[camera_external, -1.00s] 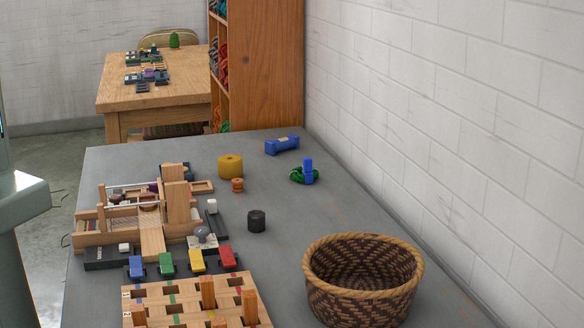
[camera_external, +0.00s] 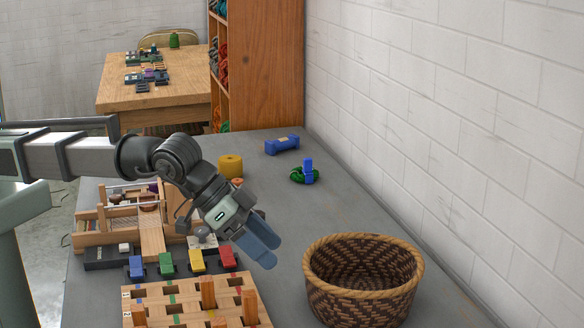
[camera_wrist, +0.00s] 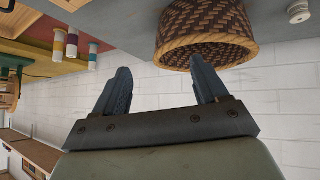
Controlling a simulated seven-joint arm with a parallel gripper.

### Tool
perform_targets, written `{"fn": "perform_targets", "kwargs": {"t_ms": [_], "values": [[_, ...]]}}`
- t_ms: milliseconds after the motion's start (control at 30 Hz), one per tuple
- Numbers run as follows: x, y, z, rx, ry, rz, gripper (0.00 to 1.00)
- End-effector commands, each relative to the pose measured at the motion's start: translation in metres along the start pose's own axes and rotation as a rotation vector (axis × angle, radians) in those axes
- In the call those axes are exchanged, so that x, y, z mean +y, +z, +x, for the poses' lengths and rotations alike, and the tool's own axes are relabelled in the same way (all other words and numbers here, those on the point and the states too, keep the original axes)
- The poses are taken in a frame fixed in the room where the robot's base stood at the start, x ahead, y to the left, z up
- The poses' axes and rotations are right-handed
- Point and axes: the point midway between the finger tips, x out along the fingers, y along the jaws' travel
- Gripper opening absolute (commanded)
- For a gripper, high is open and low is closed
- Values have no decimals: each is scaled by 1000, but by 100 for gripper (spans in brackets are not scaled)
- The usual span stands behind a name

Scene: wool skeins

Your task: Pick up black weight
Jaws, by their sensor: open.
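My gripper (camera_external: 270,250) is in the external view above the middle of the grey table, tilted down to the right, with its two blue-grey fingers apart. In the wrist view my gripper (camera_wrist: 163,80) shows open, with nothing between the fingers. The black weight cannot be made out now in either view. In the external view my wrist and gripper cover the spot where the small dark cylinder stood, between the wooden loom and the basket.
A brown woven basket (camera_external: 318,292) stands front right, also in the wrist view (camera_wrist: 188,52). A wooden peg board (camera_external: 180,292), coloured blocks (camera_external: 197,262) and a loom (camera_external: 152,236) are left. A yellow skein (camera_external: 231,166), blue dumbbell (camera_external: 282,145) and green-blue item (camera_external: 306,173) lie behind.

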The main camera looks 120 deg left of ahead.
Motion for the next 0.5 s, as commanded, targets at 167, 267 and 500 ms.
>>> {"fn": "perform_targets", "kwargs": {"t_ms": [167,267,500], "values": [[-92,-13,3,-118,-121,-292,73],[-140,-13,1,-190,-194,-468,73],[-248,-7,-18,-340,-387,-888,73]]}}
